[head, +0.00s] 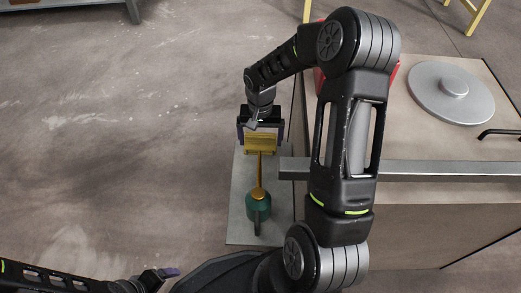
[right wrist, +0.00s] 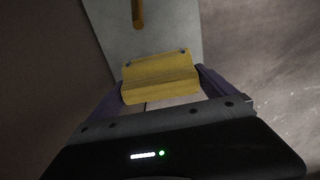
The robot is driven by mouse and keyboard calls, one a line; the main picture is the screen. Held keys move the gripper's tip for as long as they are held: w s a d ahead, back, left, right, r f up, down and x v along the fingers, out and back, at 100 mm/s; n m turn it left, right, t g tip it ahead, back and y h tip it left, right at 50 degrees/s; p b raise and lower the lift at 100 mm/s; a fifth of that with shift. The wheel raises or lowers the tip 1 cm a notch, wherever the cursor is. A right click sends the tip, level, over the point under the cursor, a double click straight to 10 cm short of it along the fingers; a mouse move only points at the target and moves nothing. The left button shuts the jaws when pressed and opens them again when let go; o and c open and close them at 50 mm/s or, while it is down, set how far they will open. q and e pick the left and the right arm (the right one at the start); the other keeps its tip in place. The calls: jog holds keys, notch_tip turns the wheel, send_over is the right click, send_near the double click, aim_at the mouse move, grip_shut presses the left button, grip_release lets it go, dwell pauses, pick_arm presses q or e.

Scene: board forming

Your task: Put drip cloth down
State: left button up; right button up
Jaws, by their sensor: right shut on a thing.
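A yellow folded piece, which looks like the drip cloth (head: 261,142), is between the purple fingers of my right gripper (head: 260,132). In the right wrist view the cloth (right wrist: 160,78) spans the gap between the fingers (right wrist: 160,95), with a pale patch just below it. My right gripper is shut on it, over the far part of a narrow grey board (head: 240,215). I cannot tell whether the cloth touches the board. My left gripper (head: 168,272) is at the bottom left, away from the board; its opening is unclear.
A teal pot (head: 258,208) stands on the near part of the board, with an orange-brown rod (head: 259,172) by it. To the right is a bench with a grey metal rail (head: 420,168) and a round grey disc (head: 452,92). Open floor lies to the left.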

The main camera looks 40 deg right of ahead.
aim_at(261, 148)
jog(key=shift+f+b, duration=1)
jog(key=shift+f, duration=1.4)
jog(key=shift+f, duration=0.15)
jog(key=o, duration=1)
